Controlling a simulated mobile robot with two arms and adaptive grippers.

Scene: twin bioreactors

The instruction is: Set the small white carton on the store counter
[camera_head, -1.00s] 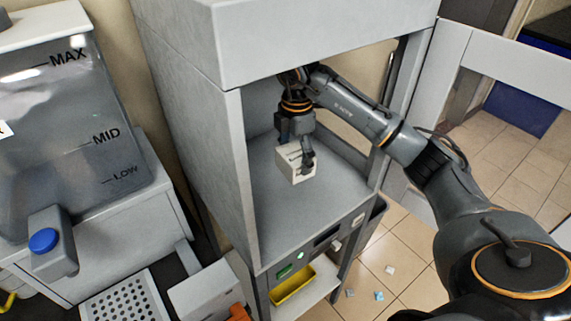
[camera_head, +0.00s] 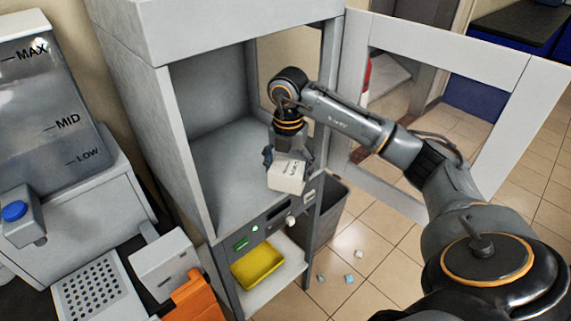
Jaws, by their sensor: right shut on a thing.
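The small white carton (camera_head: 287,178) has dark print on its top and is tilted. My right gripper (camera_head: 286,163) is shut on it and holds it at the front opening of the grey cabinet (camera_head: 130,110), above the front edge of its shelf (camera_head: 225,160). The fingers partly hide behind the carton. My left gripper is not in view. I cannot tell any surface here as the store counter.
The cabinet's framed door (camera_head: 450,62) stands open at the right. Below are a control panel and a yellow tray (camera_head: 257,267). A tank (camera_head: 45,110) and a perforated plate (camera_head: 97,303) are at left. Bits of litter (camera_head: 349,279) lie on the tiled floor.

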